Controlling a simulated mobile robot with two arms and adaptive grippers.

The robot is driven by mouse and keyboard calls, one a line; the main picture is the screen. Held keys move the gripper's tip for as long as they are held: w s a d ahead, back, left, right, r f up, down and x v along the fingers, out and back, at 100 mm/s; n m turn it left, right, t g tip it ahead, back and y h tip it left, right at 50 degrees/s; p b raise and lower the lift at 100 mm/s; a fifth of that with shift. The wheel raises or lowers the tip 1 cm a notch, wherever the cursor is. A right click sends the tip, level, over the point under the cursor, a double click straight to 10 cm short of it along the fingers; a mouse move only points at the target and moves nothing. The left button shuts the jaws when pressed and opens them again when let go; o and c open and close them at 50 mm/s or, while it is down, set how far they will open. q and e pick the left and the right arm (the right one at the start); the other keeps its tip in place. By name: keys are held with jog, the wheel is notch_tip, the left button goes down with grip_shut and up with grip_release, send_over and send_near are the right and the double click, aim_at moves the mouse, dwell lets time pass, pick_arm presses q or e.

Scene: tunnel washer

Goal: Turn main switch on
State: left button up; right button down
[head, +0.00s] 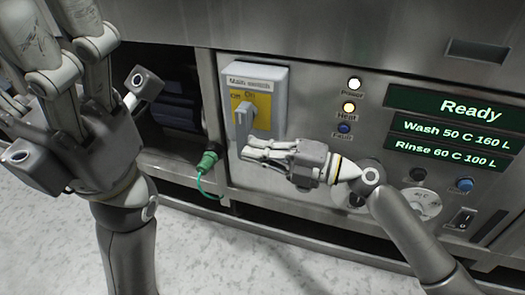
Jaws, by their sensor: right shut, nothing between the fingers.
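The main switch (280,97) is a grey box with a yellow plate marked Off and On, on the steel front panel. Its grey lever (243,119) stands roughly upright, over the left part of the yellow plate. My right gripper (248,147) is shut and empty, its fingertips just below the lever's lower end. I cannot tell whether they touch it. My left gripper (88,45) is raised at the left, fingers pointing up and spread apart, holding nothing visible; its upper fingers run to the frame's top edge.
The Power lamp (354,84) and Heat lamp (349,107) are lit. The display (456,108) reads Ready. A green plug (207,161) with a cable hangs left of the switch. Knobs and a black rocker switch (463,218) sit at the lower right. A dark recess opens behind the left gripper.

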jog(key=shift+a, duration=0.1)
jog(key=v, duration=1.2)
